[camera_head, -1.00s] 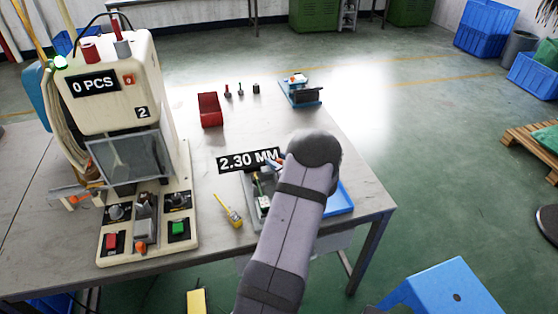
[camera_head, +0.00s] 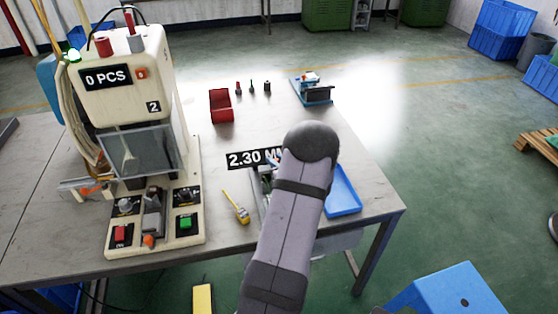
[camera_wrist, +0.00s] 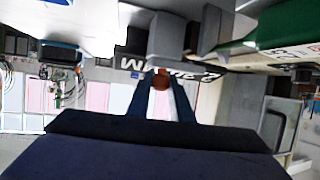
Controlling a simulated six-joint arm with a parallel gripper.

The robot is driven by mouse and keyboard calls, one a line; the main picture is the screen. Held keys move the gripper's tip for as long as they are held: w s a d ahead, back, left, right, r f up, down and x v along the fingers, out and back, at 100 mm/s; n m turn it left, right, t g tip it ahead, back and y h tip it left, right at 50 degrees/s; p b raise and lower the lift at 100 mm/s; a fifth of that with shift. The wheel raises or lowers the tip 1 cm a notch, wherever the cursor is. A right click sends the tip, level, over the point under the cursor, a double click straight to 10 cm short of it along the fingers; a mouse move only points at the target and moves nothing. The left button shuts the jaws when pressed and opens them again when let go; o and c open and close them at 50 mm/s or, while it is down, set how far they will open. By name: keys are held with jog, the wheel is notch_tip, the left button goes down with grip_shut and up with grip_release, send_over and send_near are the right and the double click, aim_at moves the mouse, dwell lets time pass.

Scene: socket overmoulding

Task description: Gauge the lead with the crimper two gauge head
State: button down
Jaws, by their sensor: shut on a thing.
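The crimper marked 2 (camera_head: 125,85) stands at the left of the table, its display reading 0 PCS. A gauge with a black 2.30 MM display (camera_head: 245,159) stands at mid table; my arm hides much of it. The display also shows upside down in the wrist view (camera_wrist: 170,68). My gripper (camera_wrist: 162,88) is in front of that display and shut on a small reddish-brown thing (camera_wrist: 161,78), which I take to be part of the lead. The rest of the lead cannot be made out. In the head view my arm covers the gripper.
A blue tray (camera_head: 342,192) lies right of my arm. A yellow-handled tool (camera_head: 238,208) lies left of the gauge. A red holder (camera_head: 221,106), several small upright pieces (camera_head: 252,87) and a blue fixture (camera_head: 313,90) stand at the back.

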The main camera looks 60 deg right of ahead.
jog(key=c, duration=1.6)
grip_release()
jog(key=shift+w+a, duration=0.25)
jog(key=shift+s+d, duration=0.1)
jog(key=shift+s, duration=0.05)
jog(key=shift+b+v, duration=0.55)
jog(key=shift+v, duration=3.1)
jog(key=shift+r, duration=0.1)
